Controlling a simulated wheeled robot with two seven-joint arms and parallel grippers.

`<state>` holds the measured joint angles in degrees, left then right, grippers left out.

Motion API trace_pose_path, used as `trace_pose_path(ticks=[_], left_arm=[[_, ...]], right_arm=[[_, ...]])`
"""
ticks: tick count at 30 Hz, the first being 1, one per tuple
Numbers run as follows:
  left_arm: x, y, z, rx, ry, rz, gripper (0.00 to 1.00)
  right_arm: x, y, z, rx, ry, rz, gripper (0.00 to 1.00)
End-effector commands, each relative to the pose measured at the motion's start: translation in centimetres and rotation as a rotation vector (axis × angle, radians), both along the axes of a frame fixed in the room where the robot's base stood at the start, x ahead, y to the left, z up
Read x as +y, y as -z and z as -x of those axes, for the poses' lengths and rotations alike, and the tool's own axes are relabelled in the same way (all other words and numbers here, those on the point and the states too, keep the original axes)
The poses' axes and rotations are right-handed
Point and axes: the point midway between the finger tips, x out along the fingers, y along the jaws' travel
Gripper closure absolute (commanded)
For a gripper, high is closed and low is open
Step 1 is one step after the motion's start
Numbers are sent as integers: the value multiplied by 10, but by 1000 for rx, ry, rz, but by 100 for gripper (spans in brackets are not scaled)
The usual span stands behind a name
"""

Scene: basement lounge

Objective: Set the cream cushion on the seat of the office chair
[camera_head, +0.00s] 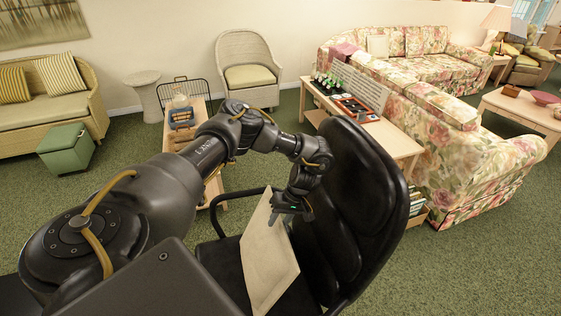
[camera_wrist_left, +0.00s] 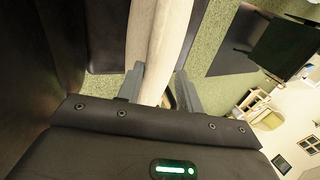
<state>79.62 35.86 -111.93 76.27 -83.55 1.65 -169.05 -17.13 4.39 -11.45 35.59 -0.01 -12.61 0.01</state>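The cream cushion (camera_head: 268,262) is a flat pale square, held steeply tilted over the seat of the black office chair (camera_head: 358,205). My left gripper (camera_head: 281,212) is shut on its upper edge, close to the chair's backrest. In the left wrist view, the cushion (camera_wrist_left: 155,45) runs between the two fingers (camera_wrist_left: 158,88). The dark seat (camera_head: 222,266) shows to the left of the cushion. I cannot tell whether the cushion's lower edge touches the seat. My right gripper is not in view.
An armrest (camera_head: 238,198) rises at the seat's far left side. Behind the chair stand a wooden console table (camera_head: 398,142) with bottles and a floral sofa (camera_head: 470,150). A low wooden table (camera_head: 212,190) stands beyond my left arm. Green carpet is open at right.

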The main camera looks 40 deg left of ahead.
Motion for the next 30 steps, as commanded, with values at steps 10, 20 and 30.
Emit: trace_pose_path(ticks=[10,20,30], left_arm=[[-8,-34,-14,-4,3,-1,64],[-20,-87,-32,-2,1,-2,64],[-23,-99,-35,1,-1,-1,64]], right_arm=[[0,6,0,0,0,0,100],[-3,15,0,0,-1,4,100],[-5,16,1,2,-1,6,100]])
